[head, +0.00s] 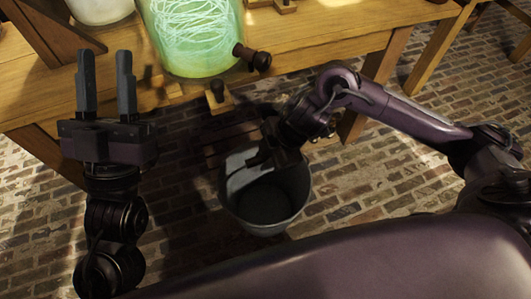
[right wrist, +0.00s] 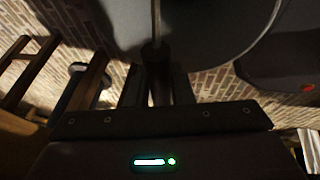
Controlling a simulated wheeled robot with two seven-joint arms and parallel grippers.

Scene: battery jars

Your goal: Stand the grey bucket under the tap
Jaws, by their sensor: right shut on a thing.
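The grey bucket (head: 290,205) is in the lower middle of the head view, open end up, and looks empty. The bucket's grey side fills the top of the right wrist view (right wrist: 215,25). I cannot tell whether its base touches the floor. The dark tap (head: 258,60) juts from the right side of a big glass jar (head: 190,40) of glowing green liquid. The bucket is nearer to me than the tap, not under it. My left gripper (head: 106,85) is open and empty, left of the jar.
The jar stands on a wooden table (head: 330,45) with its front edge between jar and bucket. A dark slatted wooden piece (head: 225,140) stands low behind the bucket, partly hidden. A small wooden block with a dark knob (head: 217,95) is near the table edge. Brick floor (head: 350,190) lies clear at right.

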